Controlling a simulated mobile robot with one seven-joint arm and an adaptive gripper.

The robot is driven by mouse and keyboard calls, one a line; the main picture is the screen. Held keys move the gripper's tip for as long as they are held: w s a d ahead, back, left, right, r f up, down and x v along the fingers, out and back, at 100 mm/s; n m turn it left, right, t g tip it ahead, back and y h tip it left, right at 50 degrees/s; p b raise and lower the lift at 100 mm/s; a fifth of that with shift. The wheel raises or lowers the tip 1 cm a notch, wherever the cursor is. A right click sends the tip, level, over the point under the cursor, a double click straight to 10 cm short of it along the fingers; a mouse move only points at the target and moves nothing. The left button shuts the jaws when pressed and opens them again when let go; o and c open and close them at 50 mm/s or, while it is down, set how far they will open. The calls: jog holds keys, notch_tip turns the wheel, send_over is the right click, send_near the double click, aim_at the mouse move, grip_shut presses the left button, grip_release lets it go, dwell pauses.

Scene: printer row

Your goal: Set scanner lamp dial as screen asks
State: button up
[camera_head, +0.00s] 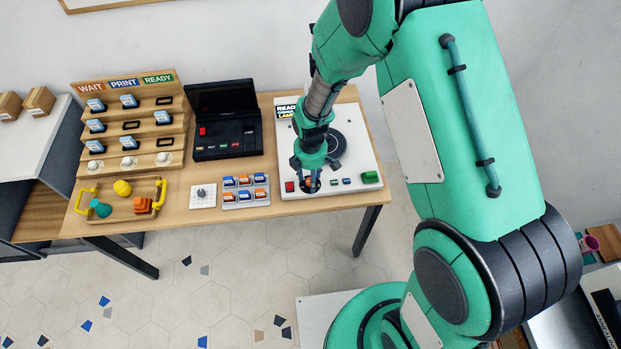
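The white scanner (361,163) stands at the right end of the wooden table. A dark disc (334,148) is on its top. A small sign or screen (287,108) at its back left corner reads "READY", with smaller lines below that I cannot make out fully. My gripper (311,173) points down over the scanner's front edge. Its fingers look apart, around or just above a dark round part with a bit of orange (310,183), perhaps the lamp dial. I cannot tell whether they touch it. The dial's setting is hidden or too small to read.
A red button (290,186) and a green button (371,177) flank that spot. A black device (227,138), a small white knob plate (203,195), a switch tray (246,191), a sorting rack (131,125) and a yellow-handled tray (107,212) stand to the left.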

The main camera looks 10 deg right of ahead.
grip_shut()
